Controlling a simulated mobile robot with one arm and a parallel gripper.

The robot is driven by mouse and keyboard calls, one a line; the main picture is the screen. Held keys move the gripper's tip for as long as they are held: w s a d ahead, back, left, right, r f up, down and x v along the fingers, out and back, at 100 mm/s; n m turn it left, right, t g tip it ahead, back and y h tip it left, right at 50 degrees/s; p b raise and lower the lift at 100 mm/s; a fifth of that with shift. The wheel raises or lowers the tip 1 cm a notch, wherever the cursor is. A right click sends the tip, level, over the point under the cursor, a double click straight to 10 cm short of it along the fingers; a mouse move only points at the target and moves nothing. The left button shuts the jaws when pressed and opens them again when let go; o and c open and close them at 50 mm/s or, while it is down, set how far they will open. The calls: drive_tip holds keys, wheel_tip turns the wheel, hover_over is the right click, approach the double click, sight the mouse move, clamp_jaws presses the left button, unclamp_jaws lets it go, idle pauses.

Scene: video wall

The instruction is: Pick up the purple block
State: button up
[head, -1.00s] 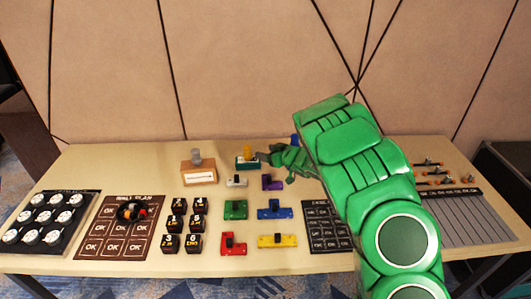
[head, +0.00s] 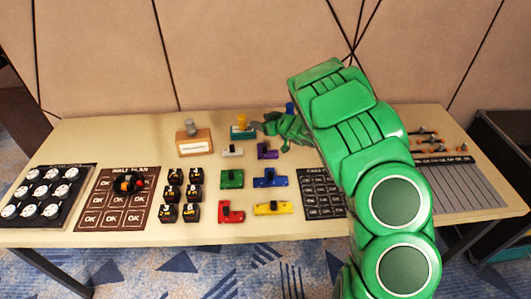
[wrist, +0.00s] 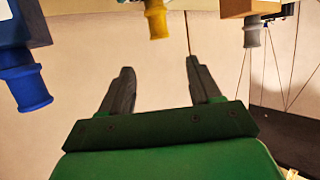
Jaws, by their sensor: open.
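The purple block (head: 267,151), a small block with a raised part, lies on the table (head: 120,140) in the head view. It is right of the white block (head: 232,151) and behind the blue block (head: 270,179). My green gripper (head: 256,126) is behind the purple block, near the yellow-handled stamp (head: 242,127), with no contact visible. In the wrist view, the two dark fingers of my gripper (wrist: 160,67) are apart with nothing between them. The purple block is not seen in the wrist view.
A grey-handled stamp (head: 193,141) and a blue-handled stamp (head: 290,108) stand at the back. Green (head: 231,179), red (head: 231,212) and yellow (head: 273,208) blocks lie in front. Several black number cubes (head: 170,194) are left of them. My arm covers the right-centre of the table.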

drive_tip(key=shift+c, duration=1.1)
drive_tip(key=shift+r, duration=0.1)
